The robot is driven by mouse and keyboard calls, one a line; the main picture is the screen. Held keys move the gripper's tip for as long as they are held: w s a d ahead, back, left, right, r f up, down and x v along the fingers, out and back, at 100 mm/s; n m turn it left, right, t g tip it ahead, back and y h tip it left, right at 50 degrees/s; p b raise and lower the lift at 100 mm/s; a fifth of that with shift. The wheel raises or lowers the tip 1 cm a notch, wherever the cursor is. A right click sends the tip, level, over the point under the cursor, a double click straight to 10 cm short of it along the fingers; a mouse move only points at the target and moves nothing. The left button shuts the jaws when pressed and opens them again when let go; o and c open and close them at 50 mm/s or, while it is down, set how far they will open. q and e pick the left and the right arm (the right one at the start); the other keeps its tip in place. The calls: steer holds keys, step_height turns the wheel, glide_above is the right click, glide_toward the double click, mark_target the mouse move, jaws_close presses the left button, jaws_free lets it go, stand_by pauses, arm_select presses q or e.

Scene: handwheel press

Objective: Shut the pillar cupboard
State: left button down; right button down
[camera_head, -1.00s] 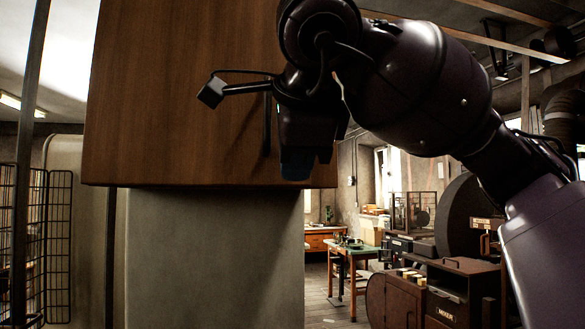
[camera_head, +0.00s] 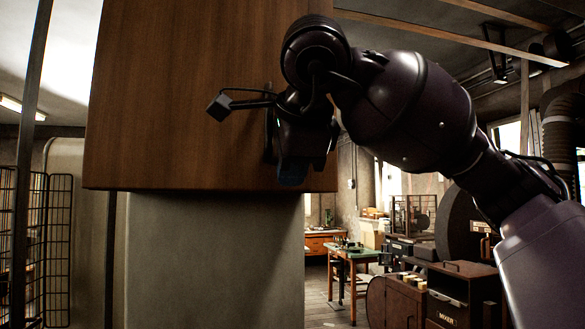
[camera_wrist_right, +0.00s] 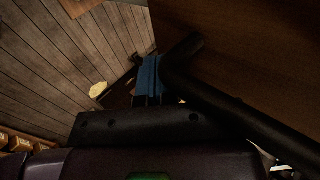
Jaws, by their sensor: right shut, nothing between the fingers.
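The pillar cupboard (camera_head: 180,100) is a large brown wooden box on the pale pillar. Its broad wooden face fills the left middle of the head view, and I cannot tell from it whether the door stands ajar. A dark upright handle (camera_head: 269,140) shows near its right side, partly behind my wrist. My right gripper (camera_head: 292,174) points down in front of the face's lower right part. Its blue fingers (camera_wrist_right: 150,75) are shut and empty. In the wrist view a dark bent bar (camera_wrist_right: 240,108), which looks like the handle, runs close beside them; contact is unclear. My left gripper is out of view.
The pillar (camera_head: 215,260) stands below the cupboard. A wire rack (camera_head: 55,245) is at the left. Floor shows between pillar and machines.

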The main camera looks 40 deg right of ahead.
steer(key=shift+w+d+r+n+t+y, duration=0.25)
steer(key=shift+w+d+n+t+y, duration=0.15)
steer(key=shift+w+d+n+y, duration=0.6)
steer(key=shift+s+a, duration=0.1)
steer(key=shift+a, duration=0.05)
